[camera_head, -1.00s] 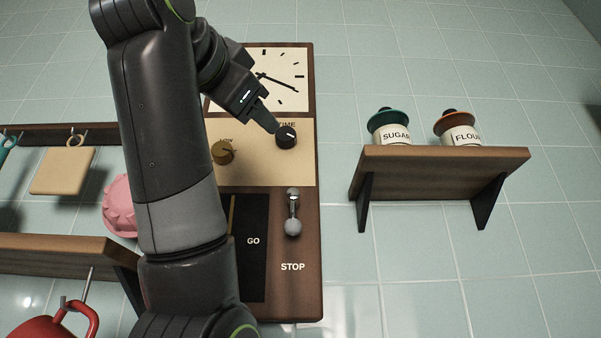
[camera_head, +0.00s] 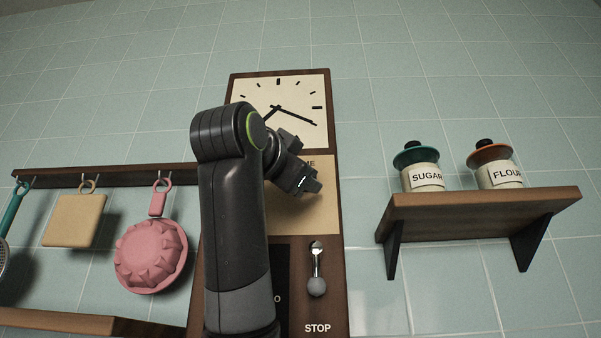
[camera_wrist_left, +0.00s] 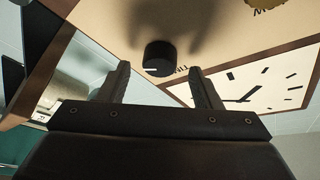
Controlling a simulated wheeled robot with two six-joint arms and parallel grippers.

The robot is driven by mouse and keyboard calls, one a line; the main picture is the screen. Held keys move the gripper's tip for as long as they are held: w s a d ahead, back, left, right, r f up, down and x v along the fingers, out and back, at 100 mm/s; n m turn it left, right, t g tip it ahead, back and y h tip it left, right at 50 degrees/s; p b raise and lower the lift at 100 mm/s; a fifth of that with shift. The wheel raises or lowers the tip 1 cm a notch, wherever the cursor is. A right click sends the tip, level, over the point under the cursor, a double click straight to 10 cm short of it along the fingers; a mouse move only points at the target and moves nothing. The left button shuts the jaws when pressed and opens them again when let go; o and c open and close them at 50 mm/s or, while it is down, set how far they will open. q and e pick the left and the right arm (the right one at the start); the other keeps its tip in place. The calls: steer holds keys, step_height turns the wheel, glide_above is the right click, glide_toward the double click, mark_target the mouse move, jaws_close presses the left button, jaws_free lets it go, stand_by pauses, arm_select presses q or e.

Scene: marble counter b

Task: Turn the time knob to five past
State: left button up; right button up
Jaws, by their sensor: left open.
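The dark time knob (camera_wrist_left: 159,57) shows in the left wrist view on the cream panel, with a small pale mark on its edge. My left gripper (camera_wrist_left: 159,71) is open, its two fingers on either side of the knob's position in the picture. A gap shows between the knob and each finger. In the head view the left gripper (camera_head: 312,186) covers the knob beneath the TIME label. The clock face (camera_head: 290,95) above has a long hand pointing right and slightly down and a shorter hand pointing lower left, partly near my arm. My right gripper is not in view.
A lever with a grey ball (camera_head: 317,287) sits below, above the STOP label. A shelf (camera_head: 485,208) with sugar (camera_head: 422,178) and flour (camera_head: 497,175) jars is at right. A pink pan (camera_head: 150,256) and a board (camera_head: 74,220) hang at left.

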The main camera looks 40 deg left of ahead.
arm_select(q)
steer(key=x, duration=0.2)
steer(key=shift+w+a+p, duration=0.1)
steer(key=shift+w+p, duration=0.15)
steer(key=shift+p, duration=0.15)
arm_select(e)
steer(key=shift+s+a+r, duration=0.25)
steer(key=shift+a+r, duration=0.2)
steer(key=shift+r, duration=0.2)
arm_select(q)
steer(key=shift+c, duration=0.3)
steer(key=shift+s, duration=0.1)
steer(key=shift+c, duration=1.1)
steer(key=c, duration=0.7)
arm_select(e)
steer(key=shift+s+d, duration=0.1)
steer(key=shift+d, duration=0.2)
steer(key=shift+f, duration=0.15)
